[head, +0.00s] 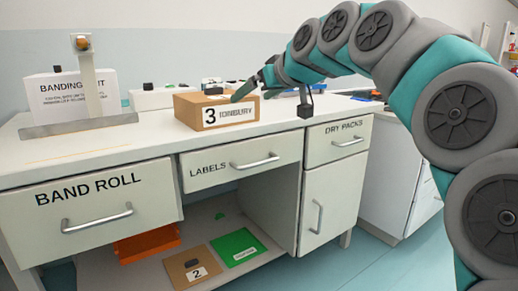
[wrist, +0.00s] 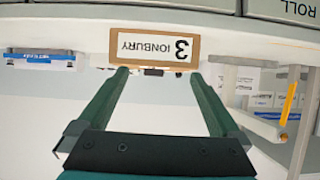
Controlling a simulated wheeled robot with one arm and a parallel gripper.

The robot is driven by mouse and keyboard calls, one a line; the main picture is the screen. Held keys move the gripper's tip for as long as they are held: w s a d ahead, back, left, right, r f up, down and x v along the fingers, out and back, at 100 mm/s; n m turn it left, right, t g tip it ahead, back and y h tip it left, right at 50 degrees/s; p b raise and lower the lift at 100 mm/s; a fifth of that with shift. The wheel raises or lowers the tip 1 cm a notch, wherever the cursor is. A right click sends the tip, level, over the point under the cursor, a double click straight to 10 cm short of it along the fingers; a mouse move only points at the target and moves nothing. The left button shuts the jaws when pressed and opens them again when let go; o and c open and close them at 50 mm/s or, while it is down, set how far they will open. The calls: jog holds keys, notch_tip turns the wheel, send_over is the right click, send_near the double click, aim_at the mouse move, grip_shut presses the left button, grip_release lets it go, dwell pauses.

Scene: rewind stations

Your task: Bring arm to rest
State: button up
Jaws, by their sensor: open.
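My arm reaches in from the right in the head view, bent high over the counter. My gripper (head: 257,83) is at the box's upper right edge in that view, its fingers partly overlapping the box in the picture. The cardboard box labelled 3 IONBURY (head: 216,108) sits on the white counter (head: 140,138). In the wrist view, which is upside down, my gripper (wrist: 157,73) is open with nothing between its two green fingers. The same box (wrist: 154,31) shows beyond the fingertips. I cannot tell whether the fingers touch it.
The banding unit (head: 72,97) stands at the counter's left. Below are the closed BAND ROLL (head: 95,212), LABELS (head: 240,163) and DRY PACKS (head: 338,143) drawers. Floor (head: 345,265) at right is clear.

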jog(key=s+d+f+m+g+h+p, duration=0.1)
jog(key=s+d+f+g+h+p, duration=0.15)
jog(key=s+f, duration=0.8)
jog(key=s+d+f+m+g+h+p, duration=0.15)
jog(key=s+d+f+g, duration=0.25)
jog(key=s+f, duration=0.6)
jog(key=s+d+f+m+g+h, duration=0.1)
jog(key=s+d+f+g, duration=0.1)
jog(key=s, duration=0.5)
jog(key=s+d+f+m+g+h+p, duration=0.1)
jog(key=s+d+f, duration=0.3)
jog(key=s+f, duration=0.3)
jog(key=s+d+f+m+g+h+p, duration=0.1)
jog(key=s+d+f+m+g, duration=0.1)
jog(key=s, duration=0.6)
notch_tip(320, 180, down, 3)
jog(key=shift+s+d+r+g, duration=0.1)
jog(key=shift+s+d+g, duration=0.25)
jog(key=shift+d, duration=0.3)
